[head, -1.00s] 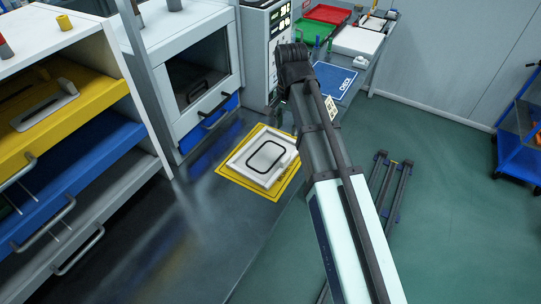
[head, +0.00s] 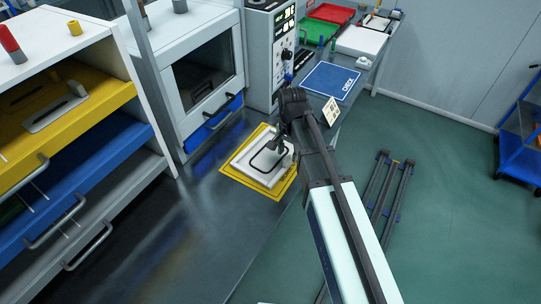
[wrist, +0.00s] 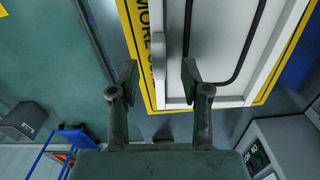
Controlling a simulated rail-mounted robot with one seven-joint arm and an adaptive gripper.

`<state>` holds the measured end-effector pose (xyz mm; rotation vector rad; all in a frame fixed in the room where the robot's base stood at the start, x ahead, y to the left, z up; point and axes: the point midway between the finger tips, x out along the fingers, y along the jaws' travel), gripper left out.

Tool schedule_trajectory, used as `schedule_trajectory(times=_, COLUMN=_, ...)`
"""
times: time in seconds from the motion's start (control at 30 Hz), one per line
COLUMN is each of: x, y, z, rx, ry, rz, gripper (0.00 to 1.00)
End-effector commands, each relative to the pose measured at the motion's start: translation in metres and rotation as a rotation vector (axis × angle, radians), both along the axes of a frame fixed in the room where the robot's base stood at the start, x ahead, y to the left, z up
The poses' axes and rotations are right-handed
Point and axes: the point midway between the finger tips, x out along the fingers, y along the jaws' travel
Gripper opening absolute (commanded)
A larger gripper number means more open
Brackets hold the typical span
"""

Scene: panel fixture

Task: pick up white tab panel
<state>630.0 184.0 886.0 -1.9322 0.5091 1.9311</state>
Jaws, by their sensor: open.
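The white tab panel (head: 246,166), with a black rounded loop on its face, lies on a yellow-bordered mat (head: 231,177) on the dark bench. In the wrist view the panel (wrist: 258,85) fills the upper right, and its upright tab (wrist: 158,62) stands near its edge. My gripper (wrist: 160,76) is open, with one finger on each side of the tab's line. I cannot tell whether the fingers reach down around the tab or touch it. In the head view my gripper (head: 276,146) is over the panel's right part and hides some of it.
A drawer cabinet with an open yellow drawer (head: 95,92) stands at left. A windowed cabinet (head: 205,75) and a control box (head: 280,55) stand behind the mat. A blue mat (head: 330,80), a green tray (head: 316,32) and a red tray (head: 330,13) lie farther back.

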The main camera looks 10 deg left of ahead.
Motion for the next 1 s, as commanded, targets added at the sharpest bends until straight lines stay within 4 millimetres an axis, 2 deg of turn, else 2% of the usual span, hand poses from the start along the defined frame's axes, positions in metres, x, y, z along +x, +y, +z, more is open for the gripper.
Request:
schedule_trajectory(times=0.4, x=-0.001, y=-0.002, z=-0.041, rx=0.0, ry=0.001, rz=0.0, gripper=0.47)
schedule_trajectory(times=0.7, x=-0.001, y=-0.002, z=-0.046, rx=0.0, ry=0.0, rz=0.0, gripper=0.47)
schedule_trajectory(times=0.73, x=-0.001, y=-0.002, z=-0.046, rx=0.0, ry=0.0, rz=0.0, gripper=0.43)
schedule_trajectory(times=0.8, x=-0.001, y=-0.002, z=-0.046, rx=0.0, ry=0.0, rz=0.0, gripper=0.19)
schedule_trajectory(times=0.87, x=-0.001, y=-0.002, z=-0.045, rx=0.0, ry=0.0, rz=0.0, gripper=0.0)
schedule_trajectory(times=1.0, x=-0.001, y=-0.002, z=-0.045, rx=0.0, ry=0.0, rz=0.0, gripper=0.0)
